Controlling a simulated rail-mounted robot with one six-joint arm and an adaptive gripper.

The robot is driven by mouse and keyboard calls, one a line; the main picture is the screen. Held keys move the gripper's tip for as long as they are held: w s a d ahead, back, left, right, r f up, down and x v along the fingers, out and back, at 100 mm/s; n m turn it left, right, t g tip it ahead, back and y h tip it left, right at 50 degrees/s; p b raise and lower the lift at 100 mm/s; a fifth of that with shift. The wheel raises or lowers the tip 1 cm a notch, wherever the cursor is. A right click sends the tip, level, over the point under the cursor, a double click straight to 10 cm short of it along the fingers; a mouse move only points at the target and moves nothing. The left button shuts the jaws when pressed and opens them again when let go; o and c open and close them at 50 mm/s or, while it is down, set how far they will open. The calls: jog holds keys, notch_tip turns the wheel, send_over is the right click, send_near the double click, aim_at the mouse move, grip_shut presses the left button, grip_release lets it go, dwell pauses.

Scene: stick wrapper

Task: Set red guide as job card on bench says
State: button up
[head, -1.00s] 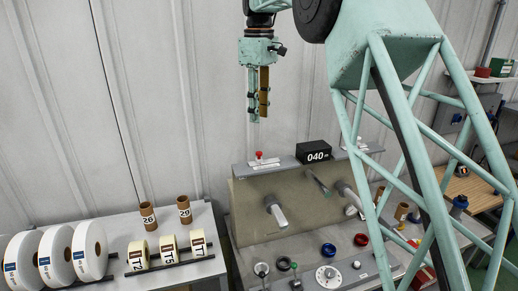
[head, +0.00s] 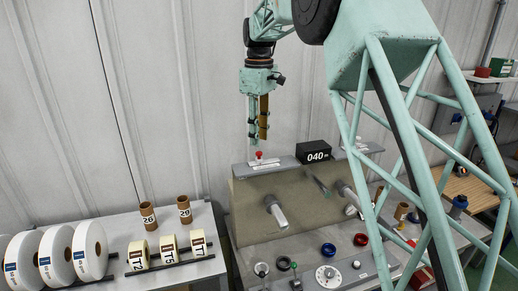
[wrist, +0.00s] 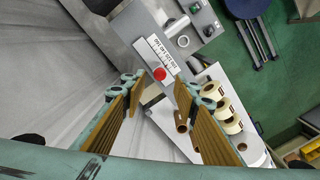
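The red guide (head: 259,155) is a small red knob on a white scale strip (head: 265,165) at the top left of the grey machine. In the wrist view the red guide (wrist: 160,73) sits by the scale's printed numbers, too small to read surely. My gripper (head: 258,141) points down just above the guide. In the wrist view my gripper (wrist: 160,90) is open, with the guide showing in the gap between the fingers, touching neither. A black display (head: 315,152) reads 040. I cannot make out a job card; a wooden bench (head: 468,187) stands at the right.
A side table (head: 120,228) at the left holds white rolls (head: 90,250), several labelled yellow rolls (head: 169,248) and two brown cores (head: 184,209). Two spindles (head: 277,212) stick out of the machine. Blue and red rings (head: 361,240) lie on its front deck.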

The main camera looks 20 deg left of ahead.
aim_at(259, 157)
jog(key=shift+f, duration=2.6)
jog(key=shift+c, duration=0.3)
grip_shut()
